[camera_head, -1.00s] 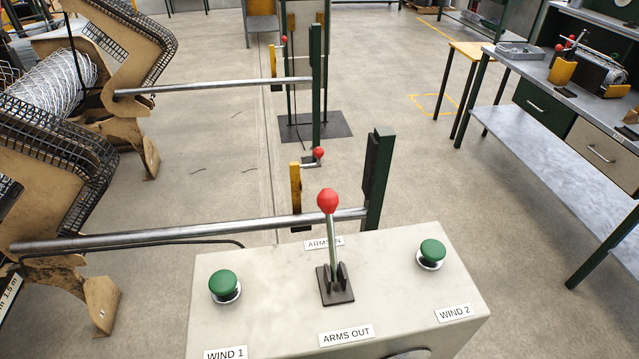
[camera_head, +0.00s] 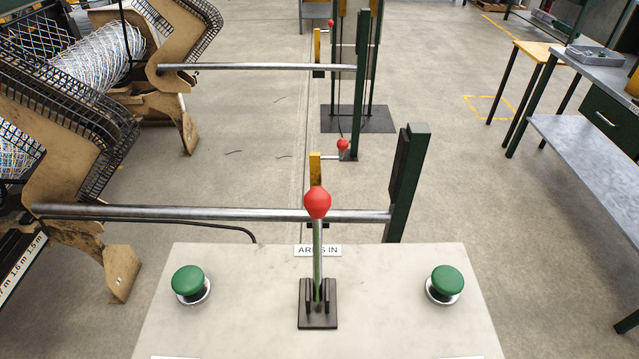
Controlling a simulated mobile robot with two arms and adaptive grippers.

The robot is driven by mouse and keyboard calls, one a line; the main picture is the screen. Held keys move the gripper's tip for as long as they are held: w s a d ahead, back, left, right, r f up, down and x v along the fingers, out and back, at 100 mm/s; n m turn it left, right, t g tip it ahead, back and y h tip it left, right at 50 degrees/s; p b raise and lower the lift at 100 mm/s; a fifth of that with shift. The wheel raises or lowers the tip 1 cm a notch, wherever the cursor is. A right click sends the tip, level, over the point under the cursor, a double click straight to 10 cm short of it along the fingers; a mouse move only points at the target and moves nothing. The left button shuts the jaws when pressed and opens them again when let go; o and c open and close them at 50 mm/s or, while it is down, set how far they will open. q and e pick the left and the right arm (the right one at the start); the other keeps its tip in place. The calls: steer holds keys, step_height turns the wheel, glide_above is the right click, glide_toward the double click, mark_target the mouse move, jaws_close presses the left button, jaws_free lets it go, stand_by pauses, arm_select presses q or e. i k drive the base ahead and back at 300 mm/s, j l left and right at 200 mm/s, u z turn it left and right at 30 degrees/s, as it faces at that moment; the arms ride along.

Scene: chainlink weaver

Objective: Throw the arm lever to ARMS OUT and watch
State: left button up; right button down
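The arm lever (camera_head: 317,245) stands up from a dark slotted base on the pale control box (camera_head: 245,300), with a red ball knob (camera_head: 317,202) on top. It leans toward the ARMS IN label (camera_head: 318,250), which it partly covers. The ARMS OUT label seen earlier is outside the frame now. Two steel arms, a near one (camera_head: 220,213) and a far one (camera_head: 250,67), reach across from the weaver (camera_head: 75,150) on the left to dark green posts. Neither of my grippers is in view.
Green buttons sit on the box, one on the left (camera_head: 188,283) and one on the right (camera_head: 445,284). A grey workbench (camera_head: 590,165) stands at the right. The concrete floor between posts and bench is clear.

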mark_target(317, 201)
steer(key=k, duration=1.05)
steer(key=i, duration=0.3)
